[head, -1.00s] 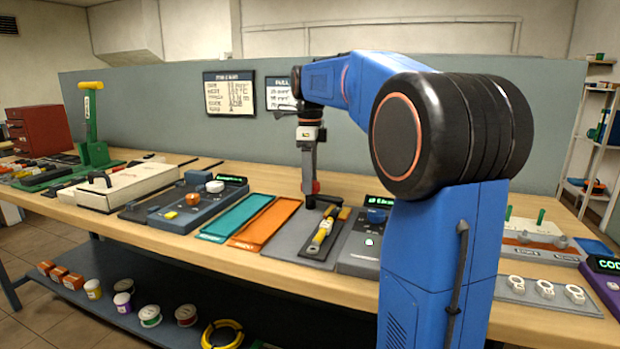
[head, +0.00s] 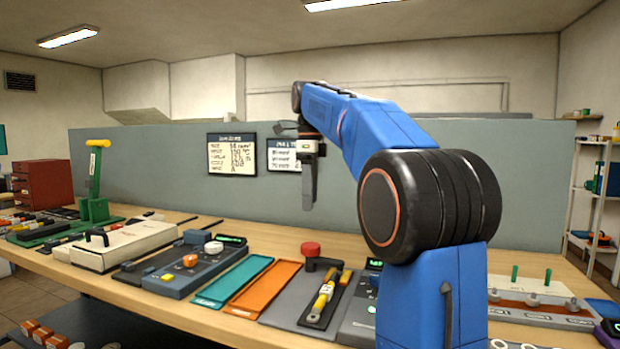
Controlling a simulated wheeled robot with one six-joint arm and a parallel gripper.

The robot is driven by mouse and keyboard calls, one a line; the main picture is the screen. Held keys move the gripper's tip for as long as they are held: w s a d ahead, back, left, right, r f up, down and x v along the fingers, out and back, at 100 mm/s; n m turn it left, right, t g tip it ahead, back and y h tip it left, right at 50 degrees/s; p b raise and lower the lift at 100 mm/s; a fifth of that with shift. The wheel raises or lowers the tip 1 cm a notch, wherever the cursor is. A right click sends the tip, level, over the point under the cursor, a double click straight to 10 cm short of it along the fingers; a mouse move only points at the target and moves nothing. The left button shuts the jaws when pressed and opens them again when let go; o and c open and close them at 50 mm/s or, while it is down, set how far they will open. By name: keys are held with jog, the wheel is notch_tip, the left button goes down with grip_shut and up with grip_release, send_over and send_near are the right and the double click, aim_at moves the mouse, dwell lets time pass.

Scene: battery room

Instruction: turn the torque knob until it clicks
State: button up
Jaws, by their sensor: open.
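My gripper (head: 308,197) hangs fingers-down from the blue arm, in front of the grey partition. It is open and empty, well above the bench. Below it stands a red round knob (head: 310,249) on a black arm-like handle (head: 325,263), on a grey mat. A yellow-handled tool (head: 322,297) lies in a dark tray beside it. A grey box (head: 357,318) with a green display (head: 374,265) is partly hidden behind my arm. A blue-grey box (head: 175,281) to the left carries a white knob (head: 213,247) and an orange button (head: 190,260). No label shows which knob is the torque knob.
Teal (head: 236,280) and orange (head: 265,288) trays lie flat left of the grey mat. A white case (head: 120,247) and a green lever stand (head: 95,205) are further left. A rack with green pegs (head: 530,298) is at the right. Air around my gripper is clear.

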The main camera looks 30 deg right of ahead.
jog(key=shift+r, duration=2.5)
jog(key=shift+s, duration=0.1)
